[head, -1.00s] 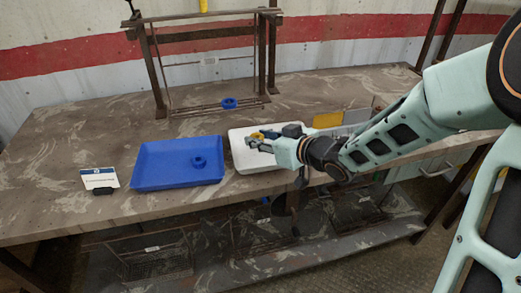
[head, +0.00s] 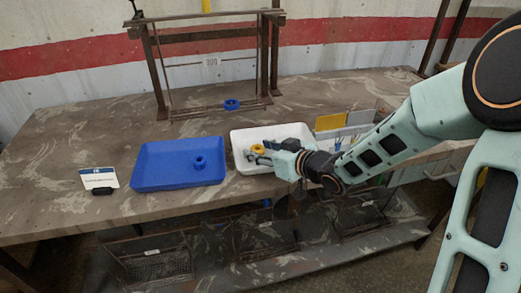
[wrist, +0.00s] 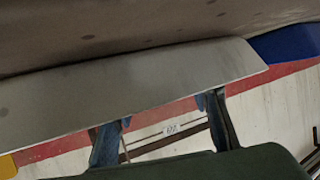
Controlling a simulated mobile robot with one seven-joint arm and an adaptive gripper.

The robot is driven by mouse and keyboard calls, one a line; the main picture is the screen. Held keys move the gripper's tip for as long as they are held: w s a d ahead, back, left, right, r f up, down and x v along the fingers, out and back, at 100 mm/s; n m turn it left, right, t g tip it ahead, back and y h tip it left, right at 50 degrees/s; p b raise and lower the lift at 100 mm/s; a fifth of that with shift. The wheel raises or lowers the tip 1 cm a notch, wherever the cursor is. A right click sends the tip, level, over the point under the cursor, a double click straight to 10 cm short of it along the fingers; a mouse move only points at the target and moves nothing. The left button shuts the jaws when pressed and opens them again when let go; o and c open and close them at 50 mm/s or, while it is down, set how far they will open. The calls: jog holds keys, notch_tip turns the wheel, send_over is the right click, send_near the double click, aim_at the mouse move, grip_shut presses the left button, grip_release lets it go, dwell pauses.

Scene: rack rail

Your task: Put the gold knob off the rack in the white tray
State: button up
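The gold knob (head: 257,150) shows in the head view within the white tray (head: 237,137), towards its left half. My gripper (head: 254,158) is low over the tray, right beside the knob. In the wrist view its two blue fingers (wrist: 160,125) stand apart with nothing visible between them. The knob does not show in the wrist view, and I cannot tell whether a finger touches it. The white tray's pale wall (wrist: 130,90) fills the middle of the wrist view. The rack (head: 160,75) stands at the back of the table.
A blue tray (head: 150,180) holding a blue knob (head: 198,162) is left of the white tray. Another blue knob (head: 231,104) is at the rack's foot. A label card (head: 98,178) stands far left. Yellow and grey panels (head: 330,122) stand close right of the white tray.

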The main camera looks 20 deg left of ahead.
jog(key=shift+r, duration=0.2)
jog(key=shift+s+d+r+p, duration=0.1)
jog(key=shift+d+r+p, duration=0.1)
jog(key=shift+d+p, duration=0.1)
jog(key=p+v, duration=0.2)
jog(key=v, duration=0.9)
jog(key=shift+s+d+p, duration=0.1)
jog(key=shift+s+p, duration=0.05)
jog(key=shift+p, duration=0.25)
